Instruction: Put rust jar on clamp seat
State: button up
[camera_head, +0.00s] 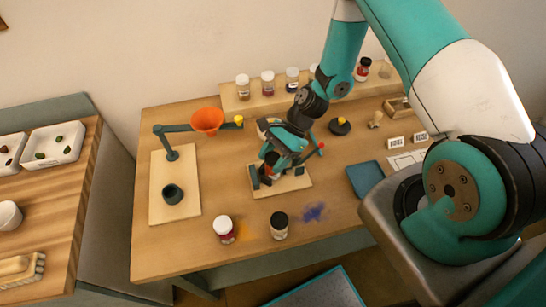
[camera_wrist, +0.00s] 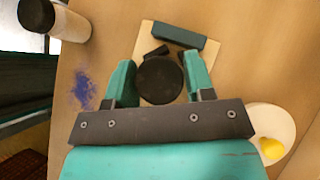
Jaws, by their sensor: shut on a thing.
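My gripper (camera_head: 270,160) is shut on a jar with a black lid, the rust jar (camera_wrist: 160,80), seen from above between the two green fingers in the wrist view. In the head view a reddish-brown part of the jar (camera_head: 268,168) shows beside the fingers. The clamp seat is a pale wooden board (camera_head: 290,189) with a dark green block (camera_head: 253,177) at its left. In the wrist view the board (camera_wrist: 150,45) and green block (camera_wrist: 178,36) lie just beyond the jar. The jar is over or on the board; its base is hidden, so contact cannot be told.
A red-filled jar with a white lid (camera_head: 224,230) and a black-lidded jar (camera_head: 279,226) stand near the front edge. Several jars line the back shelf (camera_head: 240,101). A blue tray (camera_head: 364,178) lies at right.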

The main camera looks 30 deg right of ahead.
jog(key=shift+f+b, duration=0.35)
jog(key=shift+f, duration=0.15)
jog(key=o, duration=1.1)
jog(key=shift+r, duration=0.1)
jog(key=shift+o, duration=0.2)
jog(key=b+v, duration=0.4)
jog(key=v, duration=1.3)
jog(key=shift+r, duration=0.2)
